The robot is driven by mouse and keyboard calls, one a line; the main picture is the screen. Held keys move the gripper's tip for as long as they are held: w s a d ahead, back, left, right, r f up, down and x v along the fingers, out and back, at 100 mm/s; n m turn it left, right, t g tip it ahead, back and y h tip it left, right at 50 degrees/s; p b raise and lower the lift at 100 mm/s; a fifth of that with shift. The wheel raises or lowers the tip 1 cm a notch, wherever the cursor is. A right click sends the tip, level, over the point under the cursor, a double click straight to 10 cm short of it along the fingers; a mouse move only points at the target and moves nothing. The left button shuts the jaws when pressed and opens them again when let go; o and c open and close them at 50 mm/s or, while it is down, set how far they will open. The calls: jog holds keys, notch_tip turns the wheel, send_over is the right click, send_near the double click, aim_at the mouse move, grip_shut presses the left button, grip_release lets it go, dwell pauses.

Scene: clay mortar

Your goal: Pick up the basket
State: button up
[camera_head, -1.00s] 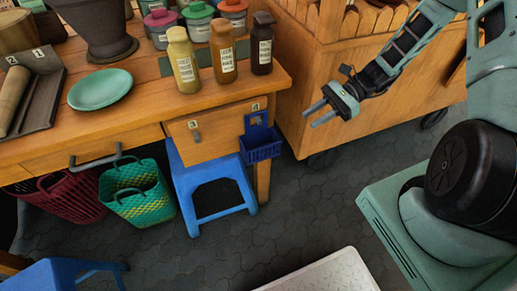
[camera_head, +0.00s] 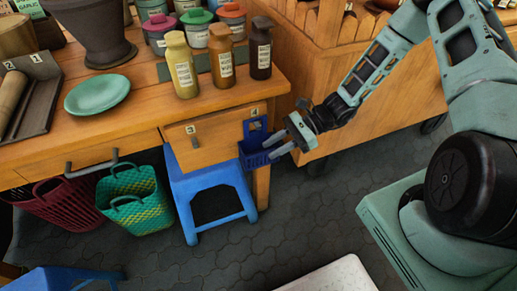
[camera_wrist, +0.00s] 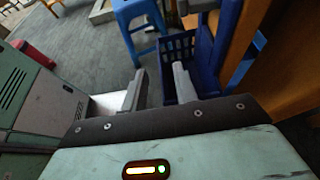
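A small blue basket (camera_head: 254,158) hangs on the table's right side from a blue back panel. It also shows in the wrist view (camera_wrist: 177,48), just beyond the fingertips. My gripper (camera_head: 268,148) is at this basket's right side in the head view and partly covers it. In the wrist view my gripper (camera_wrist: 159,70) has its two fingers apart with nothing held between them. I cannot tell whether a finger touches the basket. A green and yellow woven basket (camera_head: 140,212) and a dark red basket (camera_head: 62,205) stand on the floor under the table.
A blue stool (camera_head: 212,184) stands left of the hanging basket, close to the table leg. Bottles (camera_head: 222,60) and a green plate (camera_head: 97,95) are on the table (camera_head: 135,112). A wooden cart (camera_head: 320,80) is behind my arm.

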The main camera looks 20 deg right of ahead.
aim_at(264, 153)
jog(key=shift+x, duration=1.95)
grip_shut()
jog(key=shift+r, duration=0.1)
jog(key=shift+s+r, duration=0.25)
jog(key=s+r+p, duration=0.2)
jog(key=s+r, duration=0.6)
jog(key=s, duration=0.5)
jog(key=shift+s+r, duration=0.2)
jog(key=shift+r+p, duration=0.2)
jog(key=shift+p, duration=0.15)
